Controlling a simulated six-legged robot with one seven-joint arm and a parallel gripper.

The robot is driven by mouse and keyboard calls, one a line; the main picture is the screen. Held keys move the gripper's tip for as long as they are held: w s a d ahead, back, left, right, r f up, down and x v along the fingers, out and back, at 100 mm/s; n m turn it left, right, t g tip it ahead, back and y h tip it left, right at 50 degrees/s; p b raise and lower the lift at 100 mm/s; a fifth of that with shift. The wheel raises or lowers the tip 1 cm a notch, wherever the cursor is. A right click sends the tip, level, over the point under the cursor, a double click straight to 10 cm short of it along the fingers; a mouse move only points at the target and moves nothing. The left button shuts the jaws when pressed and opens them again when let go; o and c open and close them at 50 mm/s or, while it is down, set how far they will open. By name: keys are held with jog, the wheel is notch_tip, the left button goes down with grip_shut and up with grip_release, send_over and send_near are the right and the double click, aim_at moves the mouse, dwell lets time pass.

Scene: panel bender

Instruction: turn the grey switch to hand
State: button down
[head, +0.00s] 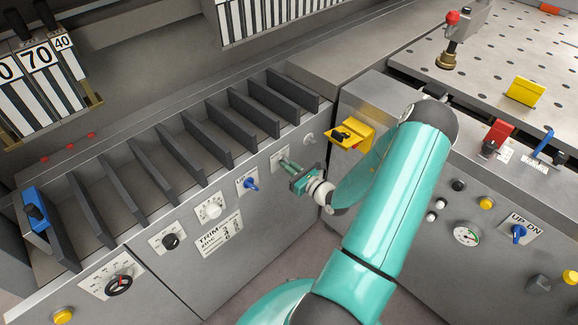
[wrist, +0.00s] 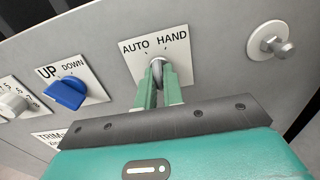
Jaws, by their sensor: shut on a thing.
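The grey switch (wrist: 157,71) sits on a white plate (wrist: 155,48) marked AUTO on the left and HAND on the right. My gripper (wrist: 158,88) is shut on the switch, with one green finger on each side of it. The fingers hide much of the knob, so I cannot tell exactly which mark it points to. In the head view my gripper (head: 286,163) reaches the front panel right of a blue switch, and the grey switch is hardly visible there.
A blue UP/DOWN switch (wrist: 66,92) is left of the grey switch. A metal peg knob (wrist: 278,47) sticks out to its right. A yellow bracket (head: 350,134) stands close above my forearm. Dark dividers (head: 208,138) line the shelf above the panel.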

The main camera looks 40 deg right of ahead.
jog(key=m, duration=0.5)
jog(key=shift+m, duration=0.4)
dwell(0.3)
jog(key=c, duration=1.5)
grip_release()
jog(key=s, duration=1.4)
jog(key=shift+d, duration=0.15)
